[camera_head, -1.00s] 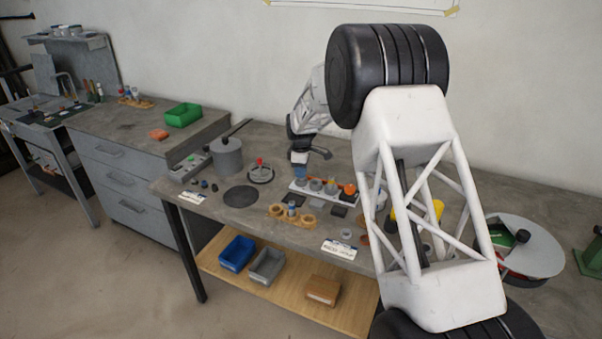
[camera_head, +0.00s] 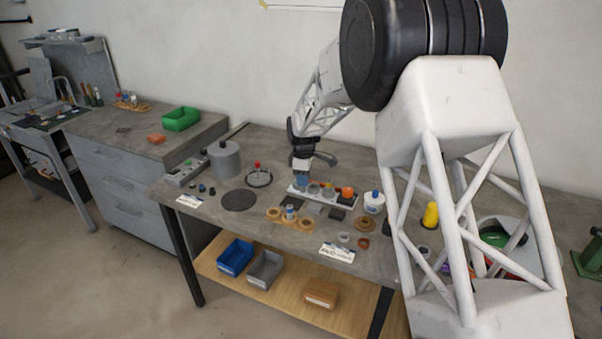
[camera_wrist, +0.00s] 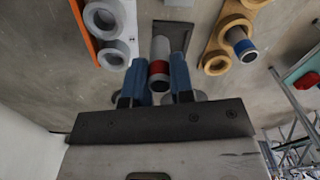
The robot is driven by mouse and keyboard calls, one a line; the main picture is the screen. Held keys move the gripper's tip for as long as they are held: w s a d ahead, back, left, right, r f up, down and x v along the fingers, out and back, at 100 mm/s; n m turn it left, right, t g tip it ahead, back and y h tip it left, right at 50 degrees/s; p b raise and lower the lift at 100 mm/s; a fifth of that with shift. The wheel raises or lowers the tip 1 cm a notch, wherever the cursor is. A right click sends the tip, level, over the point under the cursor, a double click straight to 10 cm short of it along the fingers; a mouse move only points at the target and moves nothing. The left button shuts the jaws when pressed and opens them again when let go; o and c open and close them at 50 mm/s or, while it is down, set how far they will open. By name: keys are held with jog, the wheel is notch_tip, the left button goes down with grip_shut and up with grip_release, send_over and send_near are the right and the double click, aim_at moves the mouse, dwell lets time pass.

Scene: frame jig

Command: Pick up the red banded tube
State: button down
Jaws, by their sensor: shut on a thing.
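The red banded tube (camera_wrist: 158,68) is grey with a red band around it and sits between the two blue fingers of my gripper (camera_wrist: 162,76) in the wrist view. The fingers are shut on it. Its far end points over a dark square pad (camera_wrist: 180,30) on the bench. I cannot tell whether the tube touches the surface. In the head view my gripper (camera_head: 301,182) is low over the bench, at the left end of the white rack (camera_head: 325,197); the tube is too small to make out there.
A wooden holder (camera_wrist: 212,45) with a blue banded tube (camera_wrist: 241,44) lies right of the gripper in the wrist view. Grey ring-shaped pieces (camera_wrist: 108,35) stand on its left. In the head view, a round dark disc (camera_head: 239,200) and a grey cylinder (camera_head: 224,159) are further left.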

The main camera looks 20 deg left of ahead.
jog(key=s+d, duration=0.4)
jog(key=s, duration=0.2)
jog(key=shift+d+r, duration=0.25)
jog(key=shift+r, duration=0.05)
jog(key=shift+r, duration=0.25)
dwell(0.5)
jog(key=shift+r, duration=1.25)
jog(key=shift+a, duration=0.1)
jog(key=s+a+f, duration=0.1)
jog(key=s+a, duration=0.3)
jog(key=a, duration=0.6)
jog(key=shift+s, duration=0.3)
jog(key=shift+a+f, duration=0.1)
jog(key=shift+f, duration=0.05)
